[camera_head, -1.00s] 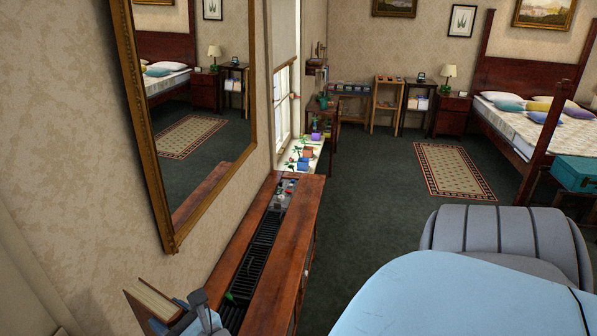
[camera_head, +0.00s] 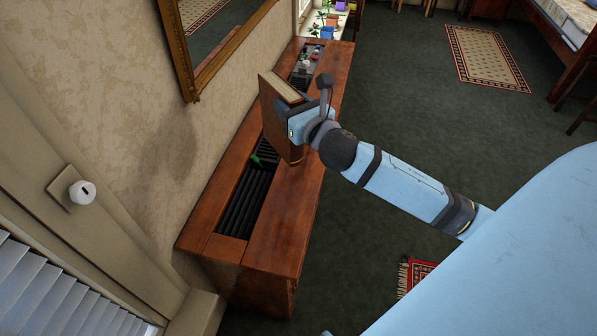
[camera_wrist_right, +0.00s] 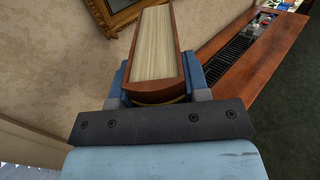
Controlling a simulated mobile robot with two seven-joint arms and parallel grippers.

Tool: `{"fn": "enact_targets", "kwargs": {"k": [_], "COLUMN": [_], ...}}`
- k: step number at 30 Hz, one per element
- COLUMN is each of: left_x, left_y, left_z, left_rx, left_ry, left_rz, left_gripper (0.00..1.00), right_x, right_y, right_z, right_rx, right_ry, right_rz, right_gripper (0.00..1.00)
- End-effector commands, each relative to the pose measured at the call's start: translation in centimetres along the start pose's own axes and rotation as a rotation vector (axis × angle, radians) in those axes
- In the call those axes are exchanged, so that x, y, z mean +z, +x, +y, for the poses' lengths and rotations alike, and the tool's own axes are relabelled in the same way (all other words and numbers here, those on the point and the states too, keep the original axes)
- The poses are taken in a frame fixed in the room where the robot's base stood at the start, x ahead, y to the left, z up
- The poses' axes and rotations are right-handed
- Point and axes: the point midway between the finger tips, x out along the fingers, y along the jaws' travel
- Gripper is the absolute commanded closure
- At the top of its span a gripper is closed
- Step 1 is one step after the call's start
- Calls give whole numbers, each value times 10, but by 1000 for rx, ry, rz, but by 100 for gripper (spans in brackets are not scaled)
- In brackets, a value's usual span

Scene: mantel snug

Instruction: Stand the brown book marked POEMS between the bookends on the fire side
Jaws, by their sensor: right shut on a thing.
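My right gripper (camera_head: 297,121) is shut on a brown book (camera_head: 273,120), held over the long wooden cabinet (camera_head: 275,219) under the mirror. In the right wrist view the book (camera_wrist_right: 158,45) stands between the two fingers (camera_wrist_right: 158,82), its pale page edge facing the camera and its brown cover around it. I cannot read any title on it. The book hides part of the cabinet top, and I cannot tell whether it touches it. No bookends can be made out. My left gripper is not in view.
The cabinet top has a dark slatted grille (camera_head: 243,205), with a small green thing (camera_head: 257,158) beside the book. Small grey items (camera_head: 308,62) sit at the far end. A gilt-framed mirror (camera_head: 222,52) hangs on the wall close behind.

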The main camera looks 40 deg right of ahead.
Motion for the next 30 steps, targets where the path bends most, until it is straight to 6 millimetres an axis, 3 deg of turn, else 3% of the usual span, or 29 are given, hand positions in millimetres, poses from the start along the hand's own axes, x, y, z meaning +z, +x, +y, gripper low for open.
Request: {"fn": "enact_targets", "kwargs": {"k": [1, 6, 14, 30], "left_x": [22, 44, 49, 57], "left_y": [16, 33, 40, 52], "left_z": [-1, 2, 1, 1], "left_rx": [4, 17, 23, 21], "left_ry": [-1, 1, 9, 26], "left_rz": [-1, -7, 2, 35], "left_gripper": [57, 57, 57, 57], "right_x": [-16, -22, -28, -156], "right_y": [6, 19, 26, 24], "right_z": [-10, -33, -46, -47], "right_rx": [-6, -30, -47, -49], "right_ry": [-9, -10, -8, -4], "right_rz": [-8, -2, 7, 9], "right_gripper": [100, 100, 100, 100]}}
